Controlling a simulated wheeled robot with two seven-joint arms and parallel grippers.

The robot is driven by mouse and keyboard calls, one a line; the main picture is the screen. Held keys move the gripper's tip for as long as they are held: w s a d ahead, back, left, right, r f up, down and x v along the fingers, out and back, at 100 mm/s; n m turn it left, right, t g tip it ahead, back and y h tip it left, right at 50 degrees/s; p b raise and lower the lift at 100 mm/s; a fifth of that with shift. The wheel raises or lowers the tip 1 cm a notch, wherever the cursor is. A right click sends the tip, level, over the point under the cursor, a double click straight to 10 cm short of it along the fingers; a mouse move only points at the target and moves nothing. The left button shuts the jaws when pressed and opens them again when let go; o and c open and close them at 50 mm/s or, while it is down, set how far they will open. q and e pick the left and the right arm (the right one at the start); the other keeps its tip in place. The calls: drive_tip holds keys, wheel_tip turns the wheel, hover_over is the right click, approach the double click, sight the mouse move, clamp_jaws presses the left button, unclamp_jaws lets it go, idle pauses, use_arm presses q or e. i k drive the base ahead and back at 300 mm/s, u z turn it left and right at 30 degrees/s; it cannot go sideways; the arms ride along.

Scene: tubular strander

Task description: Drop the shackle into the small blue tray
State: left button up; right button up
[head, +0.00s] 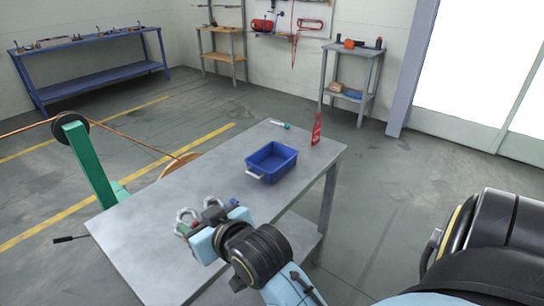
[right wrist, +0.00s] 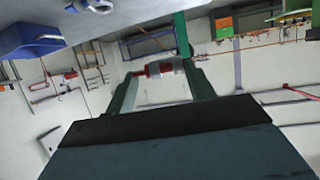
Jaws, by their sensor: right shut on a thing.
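The small blue tray (head: 258,168) stands on the grey table, with a pale handle on its near side. It also shows at the upper left of the right wrist view (right wrist: 22,42). My right gripper (head: 193,222) is over the near part of the table, to the left of and nearer than the tray, apart from it. It is shut on a silver shackle with red parts (right wrist: 165,68), held between its two fingers. In the head view the silver bow of the shackle (head: 187,213) shows beyond the gripper. My left gripper is out of view.
Other small metal hardware with a blue part (head: 233,203) lies close beside the gripper. The tabletop (head: 215,170) left of the tray is clear. A green stand (head: 90,165) is at left.

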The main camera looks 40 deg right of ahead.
sight(274, 167)
drive_tip(key=z, duration=1.45)
